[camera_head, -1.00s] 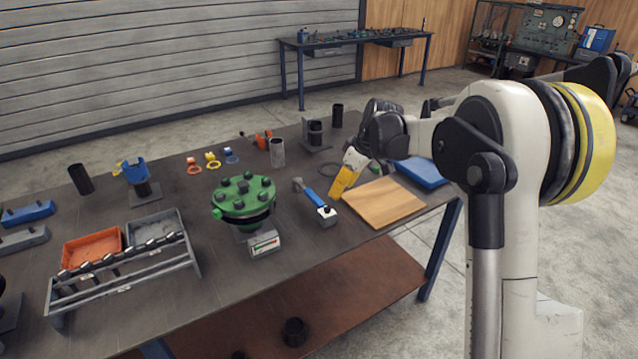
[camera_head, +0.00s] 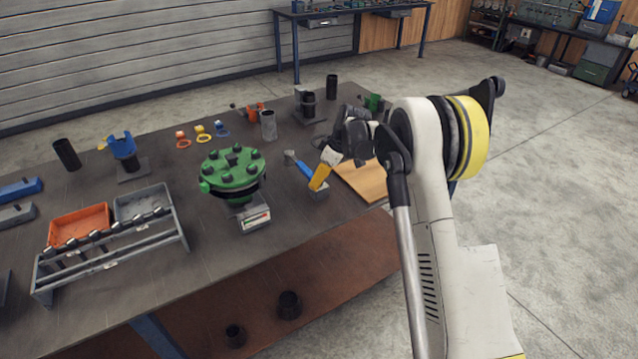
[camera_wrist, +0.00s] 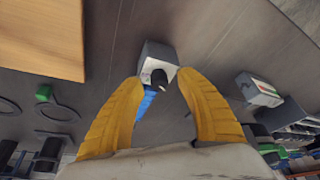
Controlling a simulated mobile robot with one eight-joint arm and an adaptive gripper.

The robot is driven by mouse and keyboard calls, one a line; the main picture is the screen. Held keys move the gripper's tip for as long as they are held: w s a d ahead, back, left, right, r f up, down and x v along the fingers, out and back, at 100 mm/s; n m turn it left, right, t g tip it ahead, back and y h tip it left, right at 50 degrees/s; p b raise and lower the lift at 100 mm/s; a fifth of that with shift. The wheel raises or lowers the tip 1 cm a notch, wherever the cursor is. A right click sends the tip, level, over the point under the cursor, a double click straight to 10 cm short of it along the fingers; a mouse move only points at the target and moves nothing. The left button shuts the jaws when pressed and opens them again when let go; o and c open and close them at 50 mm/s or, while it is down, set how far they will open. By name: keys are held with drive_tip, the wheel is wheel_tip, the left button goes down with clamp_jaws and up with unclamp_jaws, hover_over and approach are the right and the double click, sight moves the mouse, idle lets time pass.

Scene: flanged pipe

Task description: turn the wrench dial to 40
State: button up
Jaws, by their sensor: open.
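The wrench (camera_head: 303,171) lies on the table right of the green flange (camera_head: 232,170), with a grey head and a blue handle. A grey block (camera_wrist: 158,57) sits at its handle end. A dark round knob (camera_wrist: 157,77), possibly the dial, shows against the block in the wrist view. No dial number is readable. My gripper (camera_head: 317,187) is low over the block end and hides part of it in the head view. In the wrist view, its yellow fingers (camera_wrist: 158,80) are open, one either side of the knob and blue handle (camera_wrist: 147,100); contact cannot be told.
A wooden board (camera_head: 364,182) lies right of my gripper. A small box with a scale (camera_head: 255,219) stands before the flange. A rack (camera_head: 110,252) with an orange bin (camera_head: 80,225) is at left. Rings and dark cylinders stand along the back.

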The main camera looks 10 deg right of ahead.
drive_tip(key=shift+f, duration=0.15)
drive_tip(key=shift+c, duration=0.5)
clamp_jaws()
drive_tip(key=m+t, duration=0.1)
drive_tip(key=m, duration=0.2)
drive_tip(key=shift+a+m+h, duration=0.1)
drive_tip(key=shift+m+h, duration=0.2)
drive_tip(key=shift+h, duration=0.1)
drive_tip(key=m+h, duration=0.1)
drive_tip(key=m, duration=0.3)
drive_tip(key=shift+m+t+h, duration=0.3)
drive_tip(key=shift+t+h, duration=0.1)
drive_tip(key=m+h, duration=0.1)
drive_tip(key=m, duration=0.2)
drive_tip(key=shift+w, duration=0.1)
drive_tip(key=shift+m+g+h+p, duration=0.35)
drive_tip(key=shift+m+h, duration=0.55)
drive_tip(key=shift+m, duration=1.3)
